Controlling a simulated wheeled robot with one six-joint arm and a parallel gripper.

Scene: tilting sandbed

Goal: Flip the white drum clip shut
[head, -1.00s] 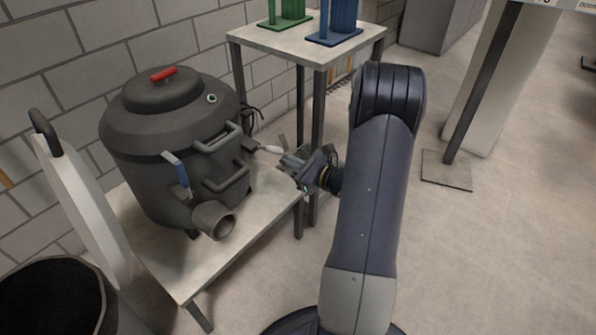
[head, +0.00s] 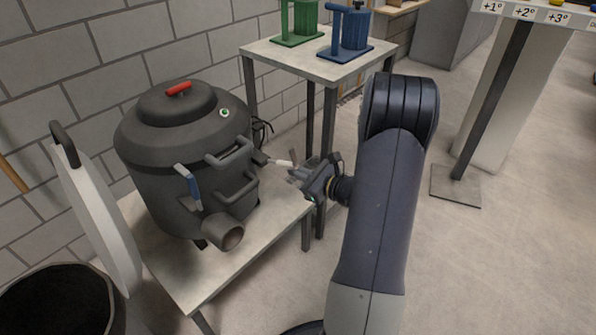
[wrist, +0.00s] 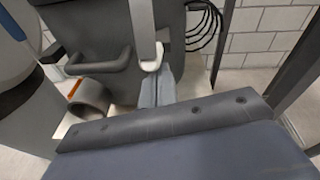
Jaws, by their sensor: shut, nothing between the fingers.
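The white drum clip (head: 280,163) sticks out from the right side of the dark grey drum (head: 150,150), roughly level and pointing toward my gripper. In the wrist view the clip (wrist: 144,25) comes down from the top as a pale bar with a white rounded end. My gripper (head: 295,172) is shut and empty, just off the clip's free end. In the wrist view its fingertips (wrist: 160,82) are right by that end; I cannot tell whether they touch it. A second clip, blue and white (head: 188,184), sits on the drum's front.
The drum stands on a low pale table (head: 190,287). A taller table (head: 300,58) behind holds a green stand (head: 297,25) and a blue stand (head: 346,38). A pale lid (head: 95,205) leans by a dark bin (head: 55,305) at left. Open floor lies at right.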

